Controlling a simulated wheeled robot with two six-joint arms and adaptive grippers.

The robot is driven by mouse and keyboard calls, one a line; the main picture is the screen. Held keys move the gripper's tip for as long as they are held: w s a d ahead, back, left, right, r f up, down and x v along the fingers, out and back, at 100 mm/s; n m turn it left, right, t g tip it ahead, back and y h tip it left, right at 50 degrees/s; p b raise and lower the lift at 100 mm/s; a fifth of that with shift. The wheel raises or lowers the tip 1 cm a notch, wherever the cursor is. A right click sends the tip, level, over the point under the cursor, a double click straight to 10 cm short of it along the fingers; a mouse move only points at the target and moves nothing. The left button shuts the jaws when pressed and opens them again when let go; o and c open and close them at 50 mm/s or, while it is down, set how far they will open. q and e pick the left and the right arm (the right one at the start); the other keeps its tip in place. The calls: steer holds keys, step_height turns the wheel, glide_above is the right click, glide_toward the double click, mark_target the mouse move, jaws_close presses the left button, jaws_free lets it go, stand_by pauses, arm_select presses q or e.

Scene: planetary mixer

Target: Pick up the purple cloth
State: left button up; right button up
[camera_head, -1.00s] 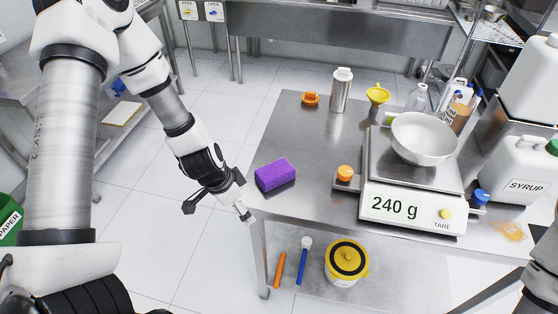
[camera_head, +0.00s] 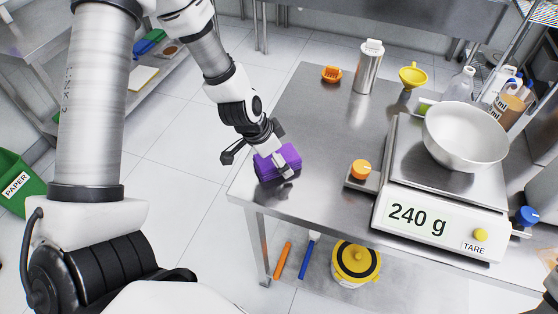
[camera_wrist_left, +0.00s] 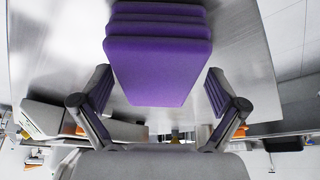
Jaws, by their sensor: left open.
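The purple cloth (camera_head: 267,168) is a folded, layered stack lying near the left edge of the steel table (camera_head: 318,120). It also shows in the left wrist view (camera_wrist_left: 158,70), between and beyond the two fingers. My left gripper (camera_head: 279,154) is over the cloth in the head view and partly hides it. In the left wrist view the left gripper (camera_wrist_left: 158,105) is open, with one finger on each side of the cloth. I cannot tell whether the fingers touch it. My right gripper is not in view.
A scale (camera_head: 436,222) reading 240 g holds a white bowl (camera_head: 466,138) on the right. An orange knob (camera_head: 361,169) sits left of it. A metal bottle (camera_head: 368,68), an orange item (camera_head: 331,74) and a yellow funnel (camera_head: 413,75) stand at the back. A yellow-lidded bucket (camera_head: 356,262) is below.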

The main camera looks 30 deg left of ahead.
arm_select(q)
steer(key=shift+s+r, duration=0.3)
steer(key=shift+s, duration=0.2)
steer(key=shift+w+f, duration=0.35)
steer(key=shift+s, duration=0.1)
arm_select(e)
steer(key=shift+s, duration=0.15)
arm_select(q)
steer(key=shift+s, duration=0.1)
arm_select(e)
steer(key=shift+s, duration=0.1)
arm_select(q)
steer(key=c, duration=1.3)
steer(key=shift+c, duration=0.2)
steer(key=shift+r, duration=0.1)
